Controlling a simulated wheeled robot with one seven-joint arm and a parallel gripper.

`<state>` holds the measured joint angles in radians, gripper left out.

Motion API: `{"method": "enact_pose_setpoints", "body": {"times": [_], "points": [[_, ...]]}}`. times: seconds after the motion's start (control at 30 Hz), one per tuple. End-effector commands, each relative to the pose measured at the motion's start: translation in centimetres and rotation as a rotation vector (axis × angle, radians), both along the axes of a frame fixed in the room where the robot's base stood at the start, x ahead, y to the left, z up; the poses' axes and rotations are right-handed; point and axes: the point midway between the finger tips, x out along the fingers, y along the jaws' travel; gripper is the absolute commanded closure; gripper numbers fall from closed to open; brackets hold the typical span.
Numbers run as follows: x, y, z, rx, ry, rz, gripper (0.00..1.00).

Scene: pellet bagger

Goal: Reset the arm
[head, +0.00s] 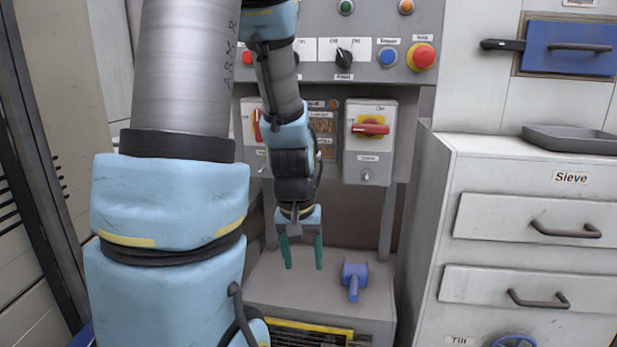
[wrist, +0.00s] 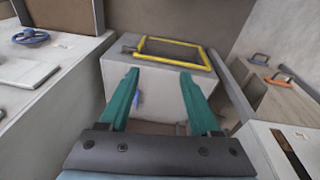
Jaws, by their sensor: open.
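My gripper (head: 304,267) hangs from my light-blue-sleeved arm, pointing down in front of the grey control panel. Its two green fingers are apart, with nothing between them. In the head view it is over the grey ledge, left of a blue T-shaped piece (head: 354,279), and not touching that piece. The wrist view shows the open fingers (wrist: 159,75) too, with a pale box (wrist: 165,95) beyond them. A small blue patch (wrist: 137,99) shows beside the left finger; I cannot tell what it is.
The grey panel (head: 318,72) carries knobs, a red stop button (head: 423,56) and switch boxes with red handles (head: 370,129). The Sieve cabinet (head: 475,165) stands right, with protruding drawer handles and a dark tray (head: 570,138) on top. A yellow frame (wrist: 172,42) lies on the pale box.

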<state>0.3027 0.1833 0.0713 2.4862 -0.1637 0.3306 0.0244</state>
Motion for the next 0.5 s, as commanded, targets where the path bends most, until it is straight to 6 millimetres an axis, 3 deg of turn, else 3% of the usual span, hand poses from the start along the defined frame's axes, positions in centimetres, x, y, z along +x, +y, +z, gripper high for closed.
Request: {"method": "enact_pose_setpoints", "body": {"times": [0.3,0.5], "points": [[-3.3,6.0,3.5,0.059,-0.009,0.017,0.36],[-3.1,5.6,7.4,0.055,-0.004,0.011,0.36]]}}
